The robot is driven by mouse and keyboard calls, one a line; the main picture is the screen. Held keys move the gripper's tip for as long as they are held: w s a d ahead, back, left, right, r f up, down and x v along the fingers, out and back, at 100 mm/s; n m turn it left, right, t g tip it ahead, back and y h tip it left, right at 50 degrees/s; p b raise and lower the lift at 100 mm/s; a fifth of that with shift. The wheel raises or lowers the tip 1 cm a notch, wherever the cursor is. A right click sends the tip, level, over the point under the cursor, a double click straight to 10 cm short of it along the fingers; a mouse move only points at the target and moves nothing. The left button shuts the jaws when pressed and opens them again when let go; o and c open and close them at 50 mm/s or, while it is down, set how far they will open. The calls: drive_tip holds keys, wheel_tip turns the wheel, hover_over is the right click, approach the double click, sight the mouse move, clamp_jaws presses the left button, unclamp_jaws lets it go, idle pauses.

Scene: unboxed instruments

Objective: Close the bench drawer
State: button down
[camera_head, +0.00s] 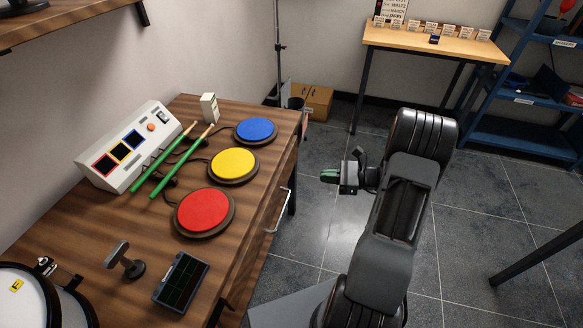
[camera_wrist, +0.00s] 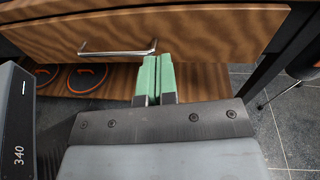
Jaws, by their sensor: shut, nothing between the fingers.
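The bench drawer has a wooden front (camera_wrist: 215,35) with a silver bar handle (camera_wrist: 115,50). In the head view the handle (camera_head: 279,211) shows on the bench's right side, and the front is seen at a steep angle. How far the drawer stands out is hard to tell. My gripper (camera_head: 328,176) is to the right of the drawer front, with floor visible between them in the head view. In the wrist view its green fingers (camera_wrist: 158,62) are together and empty, pointing at the front beside the handle's right end. Contact is not clear there.
The wooden bench (camera_head: 130,235) carries drum pads, green sticks, a control box (camera_head: 128,147) and a small dark tablet (camera_head: 181,281). A lower shelf with orange rings (camera_wrist: 88,77) lies under the drawer. Tiled floor (camera_head: 480,220) is open to the right.

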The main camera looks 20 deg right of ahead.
drive_tip(key=d+f+m+t, duration=0.1)
drive_tip(key=d+m+t, duration=0.1)
drive_tip(key=b, duration=0.2)
approach(285, 165)
drive_tip(key=x, duration=0.7)
drive_tip(key=shift+a, duration=0.35)
